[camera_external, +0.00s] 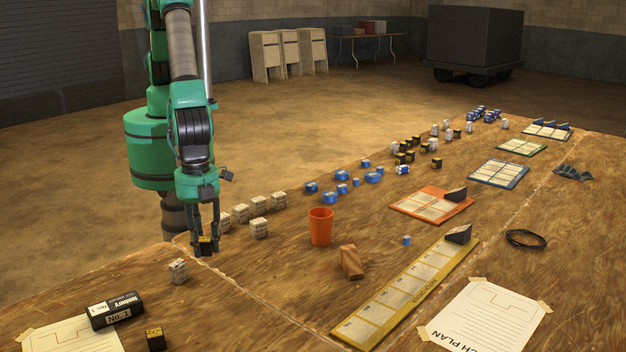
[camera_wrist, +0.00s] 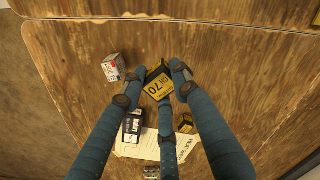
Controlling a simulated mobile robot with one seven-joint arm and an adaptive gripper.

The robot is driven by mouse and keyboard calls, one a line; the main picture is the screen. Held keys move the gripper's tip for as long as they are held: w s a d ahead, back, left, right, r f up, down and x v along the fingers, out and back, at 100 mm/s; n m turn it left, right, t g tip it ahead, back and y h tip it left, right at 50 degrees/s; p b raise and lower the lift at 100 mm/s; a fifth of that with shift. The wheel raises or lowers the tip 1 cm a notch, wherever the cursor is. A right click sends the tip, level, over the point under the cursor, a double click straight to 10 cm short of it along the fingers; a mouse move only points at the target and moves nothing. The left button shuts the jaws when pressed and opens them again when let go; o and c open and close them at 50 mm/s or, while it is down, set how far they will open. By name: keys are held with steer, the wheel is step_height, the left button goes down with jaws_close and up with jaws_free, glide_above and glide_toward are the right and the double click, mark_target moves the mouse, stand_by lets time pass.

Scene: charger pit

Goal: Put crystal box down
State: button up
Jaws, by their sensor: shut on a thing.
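The crystal box is a small black and yellow box (camera_external: 206,247) marked with what looks like "DI70"; it also shows in the wrist view (camera_wrist: 157,86). My gripper (camera_external: 205,242) points down and is shut on it, near the table's left edge. In the wrist view the fingers of my gripper (camera_wrist: 158,76) close around the box from several sides and partly cover it. The box appears at or just above the wooden table (camera_external: 130,268); I cannot tell whether it touches.
A black carton (camera_external: 116,310) and a black-yellow box (camera_external: 155,339) are nearer the camera. White boxes (camera_external: 259,228) and an orange cup (camera_external: 321,227) are to the right.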

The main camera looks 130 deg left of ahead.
step_height(320, 180, down, 6)
steer(key=shift+r, duration=0.1)
stand_by(0.4)
steer(key=shift+w, duration=0.1)
glide_above(225, 330)
steer(key=shift+d+f+b, duration=0.1)
steer(key=shift+f+b, duration=0.25)
steer(key=shift+f, duration=0.45)
stand_by(0.4)
steer(key=shift+f, duration=1.75)
steer(key=shift+f, duration=0.15)
